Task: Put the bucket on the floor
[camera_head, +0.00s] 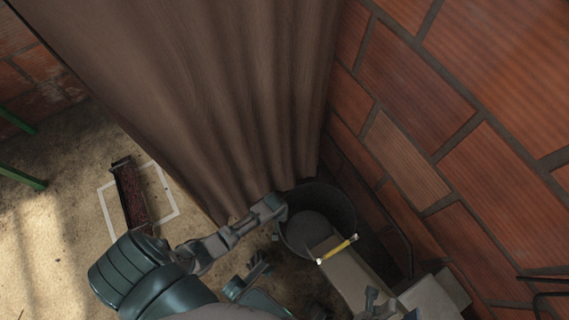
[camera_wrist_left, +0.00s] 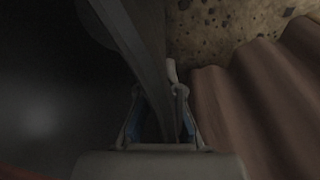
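The dark grey bucket (camera_head: 297,236) is in the corner between the brown curtain and the brick wall, its open top facing up. Its handle has a yellow grip (camera_head: 338,249) lying across the near side. My left gripper (camera_head: 277,207) is at the bucket's left rim. In the left wrist view its fingers (camera_wrist_left: 167,115) are closed around a thin grey edge, with the dark bucket side on the left. My right gripper (camera_head: 376,302) seems to be at the bottom, small and dark; its fingers are unclear. I cannot tell whether the bucket's base touches anything.
The curtain (camera_head: 200,90) hangs left of the bucket, and the brick wall (camera_head: 420,110) stands on the right. A pale block (camera_head: 357,281) lies below the bucket. A white outline (camera_head: 170,196) with a dark red object (camera_head: 131,193) is on the sandy floor at left.

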